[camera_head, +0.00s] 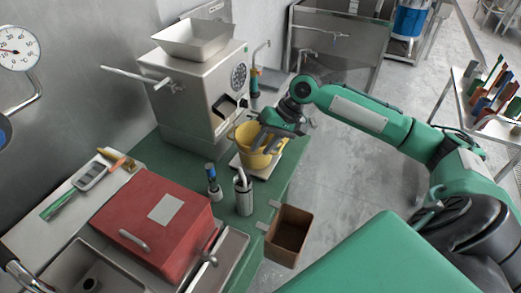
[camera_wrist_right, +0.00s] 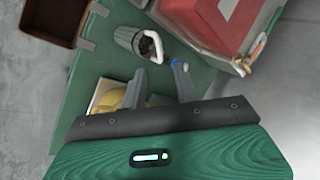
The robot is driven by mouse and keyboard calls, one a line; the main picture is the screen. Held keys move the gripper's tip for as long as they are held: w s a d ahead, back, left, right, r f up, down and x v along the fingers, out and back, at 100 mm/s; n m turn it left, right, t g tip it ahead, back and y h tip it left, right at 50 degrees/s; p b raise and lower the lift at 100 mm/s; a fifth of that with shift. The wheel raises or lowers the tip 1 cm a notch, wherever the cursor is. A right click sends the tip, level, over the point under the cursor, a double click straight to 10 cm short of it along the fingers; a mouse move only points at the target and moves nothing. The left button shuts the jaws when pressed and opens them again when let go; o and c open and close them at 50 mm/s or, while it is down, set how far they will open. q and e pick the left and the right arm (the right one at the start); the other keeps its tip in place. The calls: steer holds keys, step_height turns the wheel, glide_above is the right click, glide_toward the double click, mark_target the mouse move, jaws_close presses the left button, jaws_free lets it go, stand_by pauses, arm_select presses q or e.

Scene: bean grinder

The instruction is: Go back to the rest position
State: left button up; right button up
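My right gripper (camera_head: 264,139) is over the yellow bucket (camera_head: 258,158) in the head view, its dark fingers overlapping the near side of the rim. In the right wrist view my right gripper (camera_wrist_right: 161,74) has its two fingers apart, with no object clearly clasped between them. The bucket (camera_wrist_right: 112,96) shows there beside the left finger, mostly hidden by the gripper. The bucket stands upright on a pale plate (camera_head: 236,164) below the grinder (camera_head: 200,85) spout. I cannot tell whether a finger touches it. My left gripper is not in view.
A metal cup with tools (camera_head: 244,197) and a blue-topped bottle (camera_head: 213,182) stand close to the bucket. A red box (camera_head: 150,225) is at the front left. A brown bin (camera_head: 289,236) hangs at the table's right edge. Open floor (camera_head: 345,185) lies right of the table.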

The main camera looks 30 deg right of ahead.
steer(key=shift+f, duration=0.1)
stand_by(0.3)
steer(key=s+a+f+n+t+h, duration=0.15)
steer(key=s+a+f+n, duration=0.45)
steer(key=s+a+f, duration=0.8)
steer(key=s+d+f+m+h, duration=0.1)
steer(key=s+d+h, duration=0.1)
steer(key=s, duration=0.4)
steer(key=s+d+f+h, duration=0.2)
steer(key=s+h, duration=0.1)
steer(key=s, duration=0.2)
step_height(320, 180, down, 30)
steer(key=f+g, duration=0.1)
steer(key=s+d+f+g, duration=0.1)
steer(key=s+d+f, duration=0.2)
steer(key=s+f, duration=1.6)
steer(key=shift+s+d+f, duration=0.15)
steer(key=shift+s+f, duration=0.2)
steer(key=shift+s, duration=0.05)
